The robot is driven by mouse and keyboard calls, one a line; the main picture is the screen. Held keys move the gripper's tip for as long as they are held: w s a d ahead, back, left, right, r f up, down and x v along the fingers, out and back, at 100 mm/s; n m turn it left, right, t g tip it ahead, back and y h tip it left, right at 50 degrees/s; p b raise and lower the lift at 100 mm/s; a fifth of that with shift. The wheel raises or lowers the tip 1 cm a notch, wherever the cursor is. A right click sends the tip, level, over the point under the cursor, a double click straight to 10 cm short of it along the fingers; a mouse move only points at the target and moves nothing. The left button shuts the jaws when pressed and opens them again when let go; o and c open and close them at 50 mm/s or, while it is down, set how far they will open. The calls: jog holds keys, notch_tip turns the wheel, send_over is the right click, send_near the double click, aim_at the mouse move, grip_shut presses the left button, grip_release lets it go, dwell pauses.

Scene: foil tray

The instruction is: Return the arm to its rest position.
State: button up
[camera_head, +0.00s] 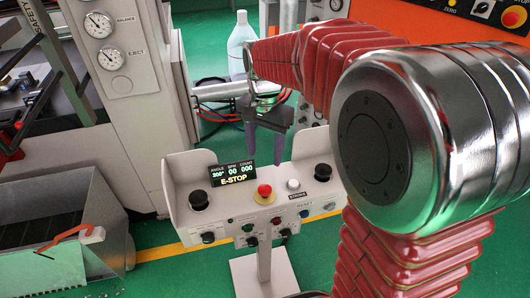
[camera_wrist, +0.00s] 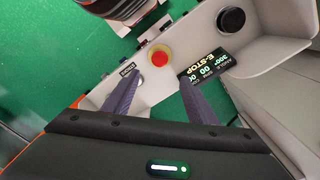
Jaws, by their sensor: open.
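My gripper (camera_head: 264,150) is open, its two dark fingers pointing down above the back of a grey control console (camera_head: 178,178). In the wrist view the gripper (camera_wrist: 159,78) has its fingers apart with nothing between them. The console's red button (camera_head: 264,191) on a yellow collar lies beyond the fingertips in the wrist view (camera_wrist: 159,58). A small display (camera_head: 232,174) reads E-STOP, with 300, 00 and 000 above it. My red-sleeved arm reaches across the right of the head view and hides part of the console's right side.
A white cabinet with two gauges (camera_head: 98,25) stands at the left. A grey bin (camera_head: 50,225) with an orange-handled tool (camera_head: 80,236) is at lower left. A clear bottle (camera_head: 241,45) stands behind the gripper. An orange panel (camera_head: 470,12) is at upper right. Green floor shows around the console.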

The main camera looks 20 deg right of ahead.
jog(key=shift+w, duration=0.1)
dwell(0.3)
jog(key=s+r+n+t, duration=0.2)
jog(key=s+n, duration=0.2)
jog(key=s, duration=0.5)
jog(key=s+r+n+t, duration=0.2)
jog(key=s+n, duration=0.3)
jog(key=s, duration=0.5)
jog(key=shift+s+d+r+t, duration=0.15)
jog(key=shift+s+r+t, duration=0.1)
jog(key=shift+t, duration=0.55)
dwell(2.2)
